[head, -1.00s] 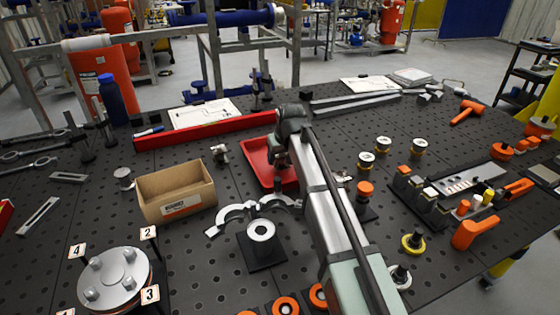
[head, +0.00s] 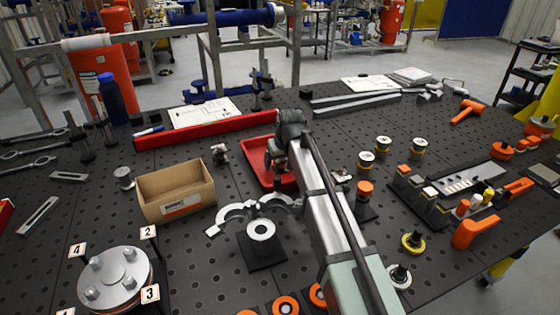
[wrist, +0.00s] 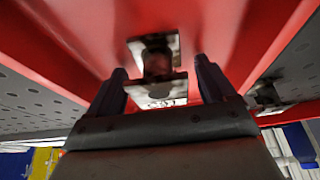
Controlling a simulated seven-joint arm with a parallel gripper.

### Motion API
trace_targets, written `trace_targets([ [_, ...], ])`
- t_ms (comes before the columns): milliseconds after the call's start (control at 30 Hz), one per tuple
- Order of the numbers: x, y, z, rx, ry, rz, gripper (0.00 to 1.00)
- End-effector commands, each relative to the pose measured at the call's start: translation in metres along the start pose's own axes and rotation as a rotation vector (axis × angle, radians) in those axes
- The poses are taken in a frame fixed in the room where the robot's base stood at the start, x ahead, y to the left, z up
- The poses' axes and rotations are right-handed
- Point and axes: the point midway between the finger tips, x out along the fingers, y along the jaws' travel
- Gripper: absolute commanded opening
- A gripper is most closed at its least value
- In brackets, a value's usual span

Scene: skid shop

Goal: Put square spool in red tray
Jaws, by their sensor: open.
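The square spool (wrist: 157,62), with pale square end plates and a darker core, is in the wrist view against the red tray (wrist: 75,35). It sits between the two fingers of my gripper (wrist: 162,78). The fingers are open, with a gap visible on each side of the spool. In the head view the red tray (head: 254,150) lies right of the cardboard box. My gripper (head: 278,163) is at the tray, and my arm hides the tray's right part. The spool is not clear in the head view. Whether it touches the tray floor is hard to tell.
The cardboard box (head: 175,192) stands left of the tray. A small metal fitting (head: 220,154) stands between them. A curved grey bracket (head: 240,212) and a ring on a black stand (head: 261,232) are in front. A long red bar (head: 200,131) lies behind.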

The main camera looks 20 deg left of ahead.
Motion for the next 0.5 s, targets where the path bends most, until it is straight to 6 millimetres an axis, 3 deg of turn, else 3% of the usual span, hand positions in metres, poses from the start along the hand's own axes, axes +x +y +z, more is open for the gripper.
trace_targets([
  [267, -0.014, 0.000, -0.001, 0.000, 0.001, 0.000, 0.83],
  [500, -0.054, 0.000, -0.001, 0.000, 0.003, 0.000, 0.83],
])
